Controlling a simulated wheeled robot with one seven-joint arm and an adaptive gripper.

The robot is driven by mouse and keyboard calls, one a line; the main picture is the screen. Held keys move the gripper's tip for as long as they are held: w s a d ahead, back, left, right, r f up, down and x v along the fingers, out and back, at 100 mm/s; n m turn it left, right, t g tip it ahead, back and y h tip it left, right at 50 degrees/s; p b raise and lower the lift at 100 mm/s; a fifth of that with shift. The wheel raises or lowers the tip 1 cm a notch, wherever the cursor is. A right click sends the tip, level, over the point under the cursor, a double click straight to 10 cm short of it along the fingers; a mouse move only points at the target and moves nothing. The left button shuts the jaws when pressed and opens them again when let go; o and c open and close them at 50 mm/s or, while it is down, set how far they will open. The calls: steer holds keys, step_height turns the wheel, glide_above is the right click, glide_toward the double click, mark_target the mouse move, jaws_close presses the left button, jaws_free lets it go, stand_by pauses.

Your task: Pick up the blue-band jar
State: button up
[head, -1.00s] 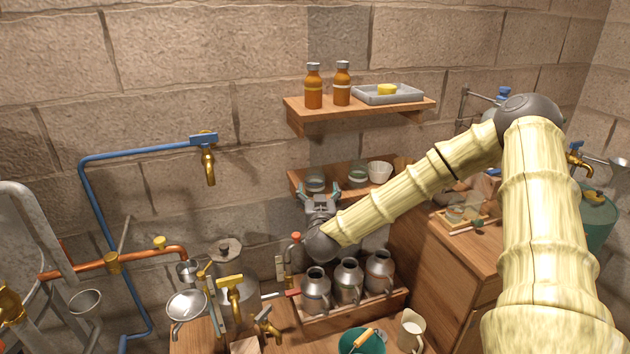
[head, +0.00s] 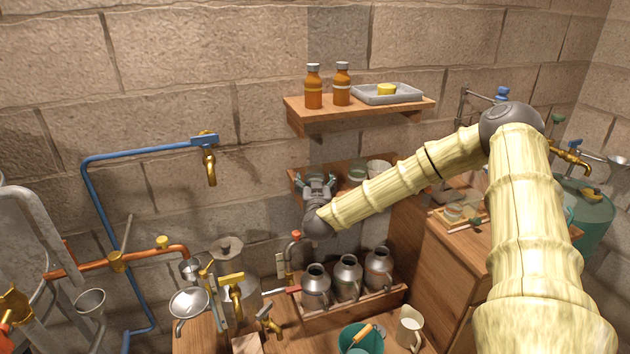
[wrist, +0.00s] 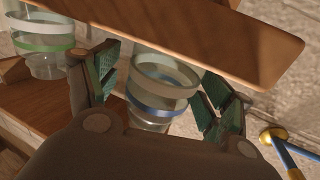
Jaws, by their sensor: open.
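The blue-band jar (wrist: 157,106) is clear glass with a blue band and a pale rim. In the wrist view it stands between the two green-padded fingers of my gripper (wrist: 160,76), which are open on either side of it. I cannot tell whether either finger touches it. In the head view my gripper (head: 316,181) is at the left end of the lower wall shelf (head: 341,199) and hides the jar. A similar jar with a green band (wrist: 45,42) stands beside it; it also shows in the head view (head: 357,173).
A wooden board (wrist: 200,35) crosses the wrist view close to the jar. A white cup (head: 379,168) stands farther right on the lower shelf. Above, the upper shelf (head: 365,114) holds amber bottles and a tray. Metal cans (head: 348,279) stand in a wooden rack below.

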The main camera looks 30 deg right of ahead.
steer(key=c, duration=1.2)
steer(key=shift+r, duration=0.2)
